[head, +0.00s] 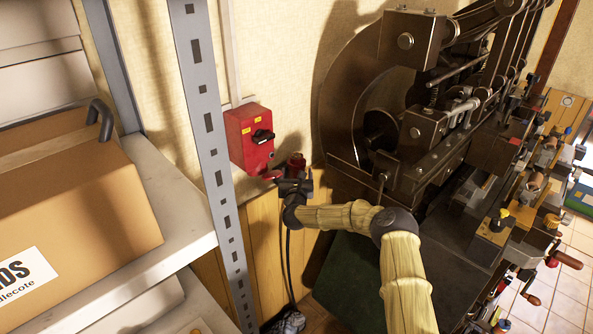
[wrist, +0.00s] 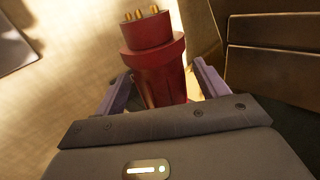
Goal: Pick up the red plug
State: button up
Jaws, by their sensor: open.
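The red plug (wrist: 155,62) fills the upper middle of the wrist view, with several brass pins at its top end and a wider collar below them. My gripper (wrist: 163,88) is open, with one finger on each side of the plug's lower body. A gap shows on the right; I cannot tell whether the left finger touches. In the head view the plug (head: 296,161) shows just above my gripper (head: 294,181), beside the wall. The plug's lower end is hidden behind my gripper body.
A red switch box (head: 243,143) with a black knob is on the wall, left of the plug. A grey shelf post (head: 207,120) and cardboard box (head: 90,200) stand further left. The dark press (head: 420,130) stands close on the right. A dark cable (head: 288,262) hangs below my gripper.

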jog(key=shift+w, duration=0.95)
jog(key=c, duration=1.1)
